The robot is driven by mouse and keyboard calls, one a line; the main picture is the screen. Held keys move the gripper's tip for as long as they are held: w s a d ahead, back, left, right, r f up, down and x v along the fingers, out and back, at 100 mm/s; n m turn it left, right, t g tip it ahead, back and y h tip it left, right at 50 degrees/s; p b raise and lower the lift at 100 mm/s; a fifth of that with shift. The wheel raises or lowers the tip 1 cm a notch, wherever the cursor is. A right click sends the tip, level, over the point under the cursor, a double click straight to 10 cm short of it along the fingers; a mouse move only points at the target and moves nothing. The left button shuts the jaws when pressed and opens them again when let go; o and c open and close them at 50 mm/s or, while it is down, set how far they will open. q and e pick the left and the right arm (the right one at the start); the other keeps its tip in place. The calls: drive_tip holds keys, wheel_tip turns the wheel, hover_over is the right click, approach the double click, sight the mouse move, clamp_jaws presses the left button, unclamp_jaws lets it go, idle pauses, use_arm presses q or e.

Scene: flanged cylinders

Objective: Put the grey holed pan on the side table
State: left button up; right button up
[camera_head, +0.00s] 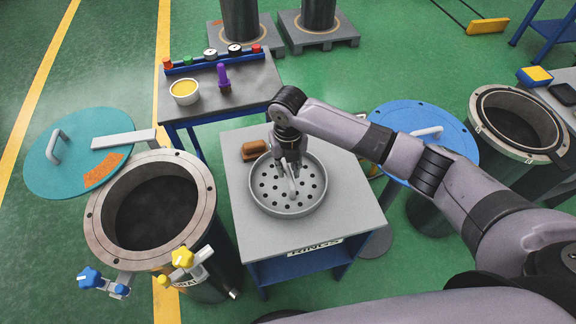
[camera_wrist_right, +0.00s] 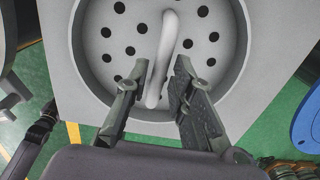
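The grey holed pan (camera_head: 290,205), round with a low rim and an upright loop handle, rests flat on a grey-topped table (camera_head: 350,208) with a blue frame and a "RINGS" label. My right gripper (camera_head: 290,172) points down over the middle of the pan. In the right wrist view the handle (camera_wrist_right: 164,60) stands between the fingers of the right gripper (camera_wrist_right: 162,72).
A brown block (camera_head: 253,150) lies behind the pan. A second table (camera_head: 245,88) holds a yellow-filled bowl (camera_head: 185,91), a purple-handled tool (camera_head: 223,78) and a blue rack.

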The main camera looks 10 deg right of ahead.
sight(288, 171)
drive_tip(key=shift+o, duration=1)
drive_tip(key=shift+r, duration=0.1)
wheel_tip(288, 171, up, 12)
drive_tip(key=b, duration=0.1)
